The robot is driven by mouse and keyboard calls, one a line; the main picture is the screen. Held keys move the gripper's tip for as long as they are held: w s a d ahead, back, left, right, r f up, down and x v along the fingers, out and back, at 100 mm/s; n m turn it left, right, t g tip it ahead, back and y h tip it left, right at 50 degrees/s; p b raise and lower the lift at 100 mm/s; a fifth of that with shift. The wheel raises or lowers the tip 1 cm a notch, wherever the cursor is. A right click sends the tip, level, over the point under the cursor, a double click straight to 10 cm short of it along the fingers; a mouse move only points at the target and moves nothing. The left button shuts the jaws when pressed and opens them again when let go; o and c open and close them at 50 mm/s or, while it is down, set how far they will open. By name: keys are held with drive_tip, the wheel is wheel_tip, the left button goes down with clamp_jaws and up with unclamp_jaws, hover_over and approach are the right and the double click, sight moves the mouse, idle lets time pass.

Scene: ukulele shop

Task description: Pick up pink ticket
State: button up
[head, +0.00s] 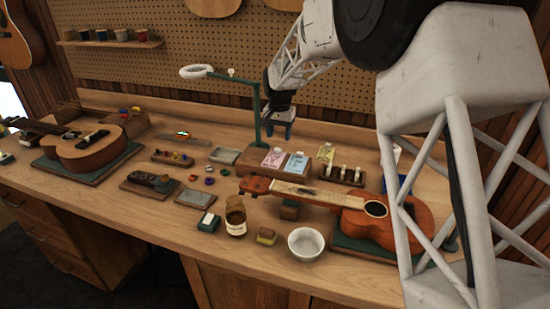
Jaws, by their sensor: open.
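The pink ticket (272,158) leans upright at the left end of a wooden holder (256,171) near the middle of the bench. A blue ticket (296,163) stands just to its right, and a yellow ticket (325,152) stands further right. My gripper (279,135) points down above the pink and blue tickets, with its fingers apart and nothing seen between them. It appears a little above the tickets; the exact gap cannot be told.
A green lamp post (257,115) stands close to my gripper's left. A ukulele (375,212) lies in front of the tickets, with its neck reaching left. A white bowl (305,244) and a jar (236,218) stand near the front edge. Another ukulele (88,148) lies far left.

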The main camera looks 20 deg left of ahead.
drive_tip(key=shift+f, duration=0.25)
drive_tip(key=shift+s+a+f, duration=0.1)
drive_tip(key=shift+a+f, duration=0.05)
drive_tip(key=shift+f, duration=2.35)
drive_tip(key=c, duration=1)
drive_tip(key=shift+r, duration=0.8)
wheel_tip(320, 180, up, 2)
drive_tip(key=shift+r, duration=0.1)
drive_tip(key=s+d+r, duration=0.1)
drive_tip(key=s+d, duration=0.7)
drive_tip(key=s, duration=0.5)
drive_tip(key=shift+s, duration=0.4)
